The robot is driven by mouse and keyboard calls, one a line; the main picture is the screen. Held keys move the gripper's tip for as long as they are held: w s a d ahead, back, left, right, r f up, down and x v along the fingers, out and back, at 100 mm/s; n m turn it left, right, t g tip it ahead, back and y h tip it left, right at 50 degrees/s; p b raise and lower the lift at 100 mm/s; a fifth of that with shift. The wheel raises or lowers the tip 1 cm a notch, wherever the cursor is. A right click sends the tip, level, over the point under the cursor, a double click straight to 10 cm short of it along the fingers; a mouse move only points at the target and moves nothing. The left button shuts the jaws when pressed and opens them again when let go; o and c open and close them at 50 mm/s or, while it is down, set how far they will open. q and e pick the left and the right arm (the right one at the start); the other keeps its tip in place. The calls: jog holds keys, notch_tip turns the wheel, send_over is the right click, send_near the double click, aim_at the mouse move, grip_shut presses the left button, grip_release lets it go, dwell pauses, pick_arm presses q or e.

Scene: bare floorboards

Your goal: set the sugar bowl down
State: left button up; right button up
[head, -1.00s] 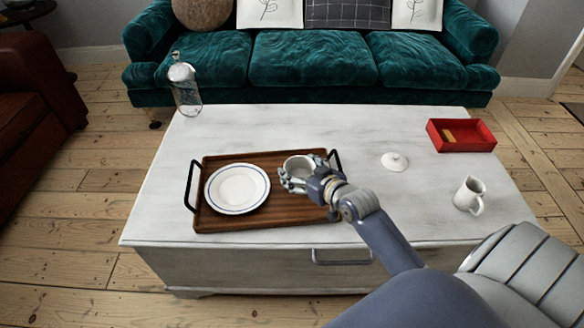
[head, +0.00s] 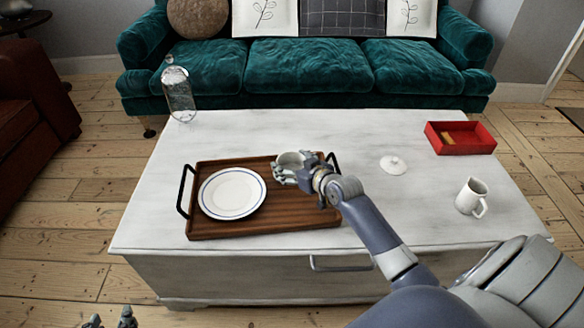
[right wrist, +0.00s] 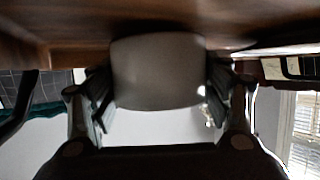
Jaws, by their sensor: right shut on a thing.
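The white sugar bowl (head: 291,158) is in my right gripper (head: 284,174), at the right part of the wooden tray (head: 279,222). The fingers are shut on the bowl's sides. In the right wrist view the bowl (right wrist: 158,72) sits between both fingers, with the brown tray surface (right wrist: 75,30) along the top of the picture, right by it. I cannot tell whether bowl and tray touch. A white lid with a knob (head: 393,164) lies on the table to the right. Only the fingertips of my left gripper (head: 110,319) show, apart and empty, at the bottom left.
A white plate with a blue ring (head: 232,192) lies on the tray's left half. The white table (head: 330,125) also holds a glass bottle (head: 179,92), a red box (head: 462,148) and a white jug (head: 470,195).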

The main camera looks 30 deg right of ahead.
pick_arm(q)
jog(key=shift+w+d+r, duration=0.1)
jog(key=shift+w+r, duration=0.1)
jog(key=shift+r, duration=0.05)
pick_arm(e)
jog(key=shift+f, duration=0.15)
jog(key=o, duration=1.1)
pick_arm(q)
jog(key=shift+w+r, duration=0.15)
pick_arm(e)
jog(key=shift+o, duration=0.2)
